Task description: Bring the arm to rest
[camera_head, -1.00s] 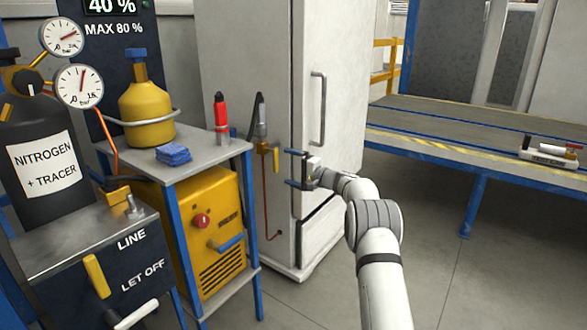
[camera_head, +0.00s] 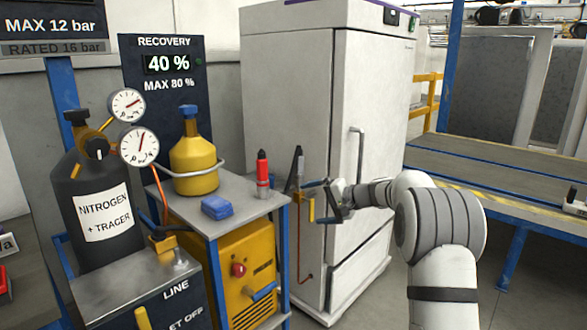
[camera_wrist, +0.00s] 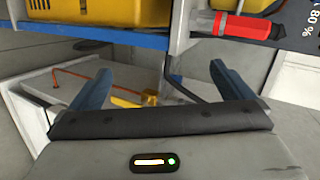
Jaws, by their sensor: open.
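My gripper (camera_head: 318,205) is open and empty, with its blue fingers apart in front of the tall white cabinet (camera_head: 375,95). In the wrist view my gripper (camera_wrist: 155,85) also shows its two blue fingers spread, with nothing held between them. My white and grey arm reaches in from the lower right of the head view. A yellow valve handle on the copper pipe (camera_head: 299,235) is close to the fingers in the picture; I cannot tell the depth gap.
A black nitrogen cylinder (camera_head: 95,175) with gauges stands further left. A bench (camera_head: 480,170) is at right. Grey floor (camera_head: 385,300) shows in front.

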